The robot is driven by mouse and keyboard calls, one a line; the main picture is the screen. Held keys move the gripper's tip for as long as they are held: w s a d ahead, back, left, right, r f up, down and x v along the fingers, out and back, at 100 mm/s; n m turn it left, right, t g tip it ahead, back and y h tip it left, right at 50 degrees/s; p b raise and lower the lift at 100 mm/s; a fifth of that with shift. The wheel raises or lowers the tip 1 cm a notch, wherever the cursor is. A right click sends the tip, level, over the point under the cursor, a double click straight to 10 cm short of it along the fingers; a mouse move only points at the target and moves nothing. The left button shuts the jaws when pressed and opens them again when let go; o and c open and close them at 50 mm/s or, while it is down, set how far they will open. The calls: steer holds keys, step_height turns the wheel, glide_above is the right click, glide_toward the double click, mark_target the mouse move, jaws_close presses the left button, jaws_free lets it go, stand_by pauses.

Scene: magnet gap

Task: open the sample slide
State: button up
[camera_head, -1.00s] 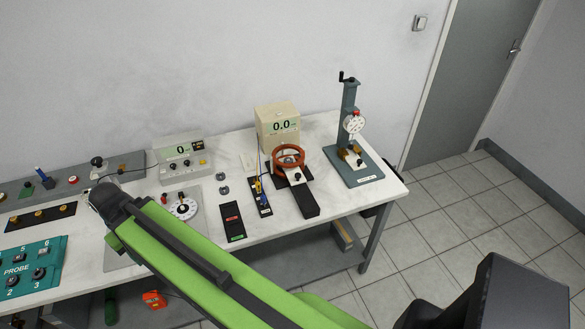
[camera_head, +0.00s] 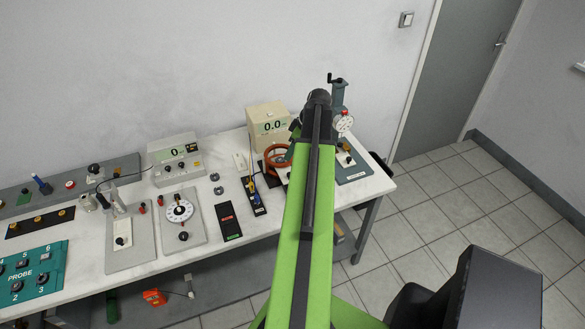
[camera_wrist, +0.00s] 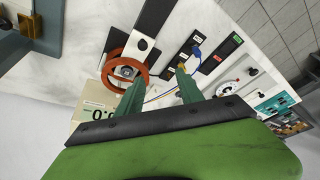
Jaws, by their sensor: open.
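An orange ring coil (camera_head: 272,160) stands in front of a beige meter box; my arm hides its right part. In the wrist view, the orange ring (camera_wrist: 106,64) lies beside a black rail (camera_wrist: 158,12). A white plate with a dark knob (camera_wrist: 142,44) sits on the rail at the ring's edge; it looks like the sample slide. In the head view my arm hides most of the rail and this plate.
The beige meter box (camera_head: 268,117) is behind the ring. A crank stand with a dial gauge (camera_head: 344,122) is on the right. A black strip with blue and yellow plugs (camera_head: 253,193) and a black panel (camera_head: 228,221) lie left of the arm. Bare bench lies between them.

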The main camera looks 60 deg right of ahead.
steer(key=s+d, duration=0.4)
steer(key=s, duration=0.1)
steer(key=b+x, duration=1)
steer(key=x, duration=0.1)
steer(key=w+b+x, duration=0.1)
steer(key=b+x, duration=0.4)
steer(key=shift+w+f+b, duration=0.1)
steer(key=shift+w+b, duration=0.1)
steer(key=shift+b, duration=0.2)
steer(key=shift+w+f, duration=0.15)
jaws_close()
